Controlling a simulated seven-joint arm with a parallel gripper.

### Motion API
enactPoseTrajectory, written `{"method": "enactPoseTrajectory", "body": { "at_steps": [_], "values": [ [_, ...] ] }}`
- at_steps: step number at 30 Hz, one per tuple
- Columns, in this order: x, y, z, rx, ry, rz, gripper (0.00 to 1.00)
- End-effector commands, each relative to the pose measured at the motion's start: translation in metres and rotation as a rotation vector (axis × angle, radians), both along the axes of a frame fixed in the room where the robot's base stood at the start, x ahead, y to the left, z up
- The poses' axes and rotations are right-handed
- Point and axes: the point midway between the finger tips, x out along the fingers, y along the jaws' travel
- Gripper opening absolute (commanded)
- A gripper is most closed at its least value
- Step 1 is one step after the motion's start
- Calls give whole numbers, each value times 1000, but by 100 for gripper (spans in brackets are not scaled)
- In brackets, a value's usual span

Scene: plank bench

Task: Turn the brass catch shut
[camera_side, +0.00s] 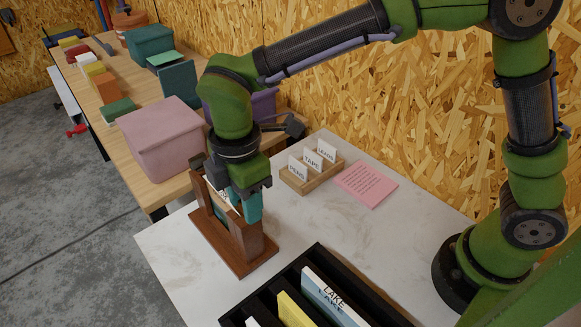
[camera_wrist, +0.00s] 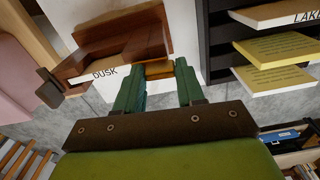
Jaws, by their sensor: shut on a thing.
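A dark wooden holder (camera_side: 232,252) stands on the white table, with a wide base and upright sides. It also shows in the wrist view (camera_wrist: 125,45). A white card marked DUSK (camera_wrist: 103,75) sits in it, mostly hidden by my gripper in the side view. My gripper (camera_side: 252,208) points down at the holder's right part. In the wrist view its teal fingers (camera_wrist: 160,75) are closed in on a small brass-coloured piece, which looks like the brass catch (camera_wrist: 159,69). The catch is hidden in the side view, and its exact angle is unclear.
A black slotted rack (camera_side: 318,250) with cards, one marked LAKE (camera_side: 335,299), stands at the front. Behind are a small wooden label tray (camera_side: 312,178) and a pink note (camera_side: 366,184). A pink box (camera_side: 161,138) stands on the plank bench near my wrist.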

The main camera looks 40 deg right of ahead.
Motion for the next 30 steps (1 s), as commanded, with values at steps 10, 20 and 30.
{"method": "enactPoseTrajectory", "body": {
  "at_steps": [10,20,30],
  "values": [
    [0,1,2,4,-3,62,8],
    [0,1,2,4,-3,63,8],
    [0,0,1,2,-1,63,64]
  ]
}}
